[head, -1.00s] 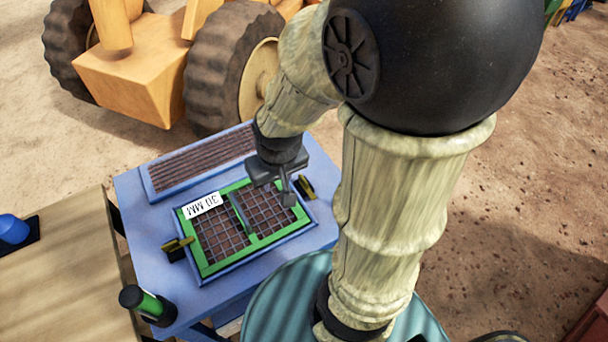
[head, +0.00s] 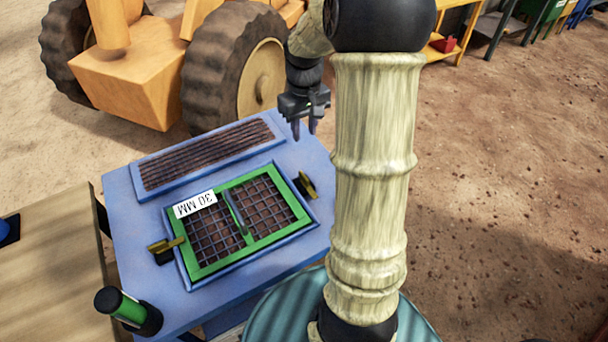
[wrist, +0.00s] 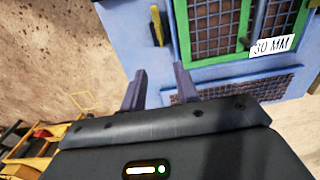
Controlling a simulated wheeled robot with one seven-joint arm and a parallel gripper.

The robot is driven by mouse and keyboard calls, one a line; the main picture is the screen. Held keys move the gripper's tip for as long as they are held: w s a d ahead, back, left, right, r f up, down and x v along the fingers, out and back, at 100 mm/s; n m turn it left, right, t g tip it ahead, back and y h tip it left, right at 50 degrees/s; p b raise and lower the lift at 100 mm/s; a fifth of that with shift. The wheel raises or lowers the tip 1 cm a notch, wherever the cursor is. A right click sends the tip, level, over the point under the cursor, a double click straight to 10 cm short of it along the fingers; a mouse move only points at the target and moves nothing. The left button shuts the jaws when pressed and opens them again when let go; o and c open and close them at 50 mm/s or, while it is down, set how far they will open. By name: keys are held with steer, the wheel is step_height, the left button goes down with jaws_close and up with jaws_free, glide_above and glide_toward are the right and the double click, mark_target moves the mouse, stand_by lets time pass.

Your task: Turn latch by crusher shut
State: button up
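The blue crusher table (head: 125,225) holds a green-framed mesh screen (head: 262,234) with a "30 MM" label, seated in a recess. A yellow latch on the left (head: 166,246) has its handle reaching over the screen's edge. The other yellow latch, on the right (head: 306,185), lies along the screen's side, its handle not crossing the frame; it also shows in the wrist view (wrist: 156,27). My gripper (head: 304,128) is open and empty, above the table's far right corner, beyond the right latch and apart from it. Its two separated fingers show in the wrist view (wrist: 160,70).
A ribbed dark grate (head: 205,155) lies at the table's back. A green and black cylinder (head: 125,307) stands at the front left corner. A wooden table (head: 50,270) adjoins on the left. A yellow wheeled machine (head: 145,85) stands behind. Sandy ground on the right is open.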

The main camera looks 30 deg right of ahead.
mark_target(304, 176)
step_height(304, 176, down, 18)
steer(key=shift+r+b, duration=0.25)
steer(key=shift+b, duration=0.4)
jaws_close()
